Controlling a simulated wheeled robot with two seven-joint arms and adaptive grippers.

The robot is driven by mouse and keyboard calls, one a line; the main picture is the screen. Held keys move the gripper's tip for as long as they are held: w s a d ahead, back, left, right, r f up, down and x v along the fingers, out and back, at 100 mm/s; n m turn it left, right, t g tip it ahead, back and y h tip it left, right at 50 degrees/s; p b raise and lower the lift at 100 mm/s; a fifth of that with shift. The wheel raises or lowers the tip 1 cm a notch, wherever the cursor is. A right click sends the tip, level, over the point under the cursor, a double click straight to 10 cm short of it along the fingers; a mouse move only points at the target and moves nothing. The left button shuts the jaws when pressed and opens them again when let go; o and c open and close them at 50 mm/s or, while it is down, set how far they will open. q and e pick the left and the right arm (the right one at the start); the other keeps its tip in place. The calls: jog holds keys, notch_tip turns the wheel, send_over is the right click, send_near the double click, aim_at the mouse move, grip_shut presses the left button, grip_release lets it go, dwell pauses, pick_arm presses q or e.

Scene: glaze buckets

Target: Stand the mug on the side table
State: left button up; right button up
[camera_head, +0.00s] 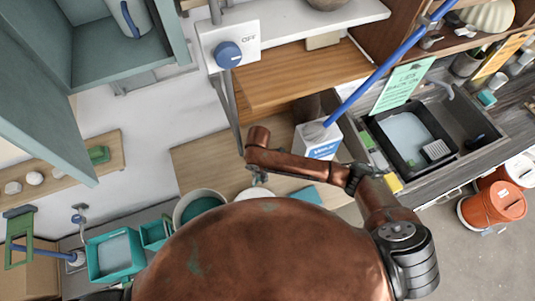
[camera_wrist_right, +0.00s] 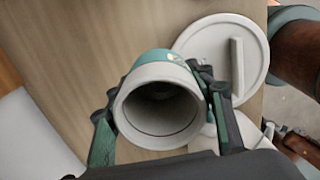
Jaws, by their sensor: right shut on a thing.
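The mug (camera_wrist_right: 158,105) is pale grey with a teal band, and its round open mouth faces the right wrist camera. My right gripper (camera_wrist_right: 158,95) is shut on it, with one finger on each side. In the head view my right gripper (camera_head: 258,179) is small and dark at the end of the copper arm; I cannot make out the mug there. A light wooden top (camera_wrist_right: 85,55) lies beyond the mug, and it also shows in the head view (camera_head: 205,158). I cannot tell whether the mug touches it. My left gripper is not in view.
A round white lid with a bar handle (camera_wrist_right: 222,45) lies right beside the mug. A pale bucket (camera_head: 187,216) stands left of the gripper, and a white-blue box (camera_head: 318,142) stands to the right. A higher wooden shelf (camera_head: 290,78) is behind. Some wood left of the mug is bare.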

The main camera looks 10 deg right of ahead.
jog(key=w+d+f+b, duration=0.1)
jog(key=w+f+b, duration=0.1)
jog(key=w+f, duration=0.1)
jog(key=w+d+f+b, duration=0.2)
jog(key=w+f+b, duration=0.1)
jog(key=w, duration=0.1)
jog(key=w+d+f+b, duration=0.2)
jog(key=w+b, duration=0.1)
jog(key=w, duration=0.1)
jog(key=shift+w+f, duration=0.15)
jog(key=shift+f, duration=0.25)
jog(key=shift+w+d+f+b, duration=0.1)
jog(key=shift+w+f+b, duration=0.25)
jog(key=shift+b, duration=0.35)
notch_tip(320, 180, down, 3)
jog(key=b, duration=0.4)
jog(key=shift+w+d+f, duration=0.1)
jog(key=shift+w+f, duration=0.05)
jog(key=shift+f, duration=0.05)
jog(key=shift+r, duration=0.1)
jog(key=o, duration=1.5)
jog(key=shift+o, duration=0.2)
